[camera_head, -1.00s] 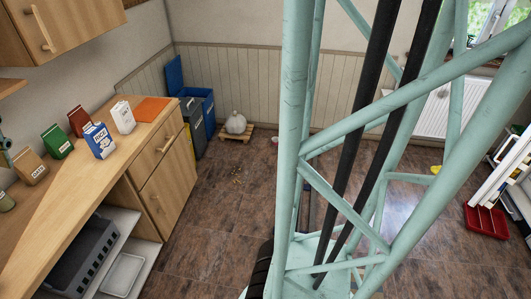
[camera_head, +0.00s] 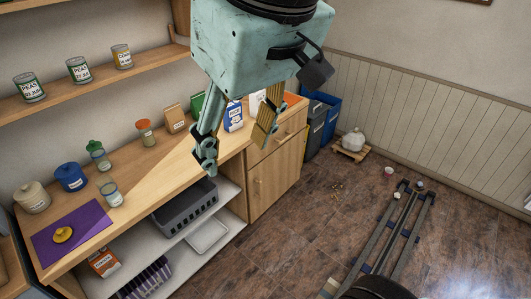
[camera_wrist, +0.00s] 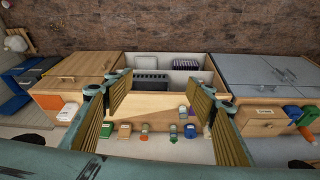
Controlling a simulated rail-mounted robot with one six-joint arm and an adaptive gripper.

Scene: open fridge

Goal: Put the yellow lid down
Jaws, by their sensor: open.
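The yellow lid (camera_head: 63,234) lies flat on a purple mat (camera_head: 85,219) at the near left end of the wooden counter in the head view. My gripper (camera_head: 235,150) is open and empty, raised in front of the counter and well to the right of the lid. Its two fingers are spread apart in the wrist view (camera_wrist: 150,97), with nothing between them.
Beside the mat stand a cream pot (camera_head: 32,198), a blue pot (camera_head: 71,178) and a glass jar (camera_head: 109,190). Several cans stand on the shelf above. A grey crate (camera_head: 185,207) sits under the counter. The floor in front is mostly clear.

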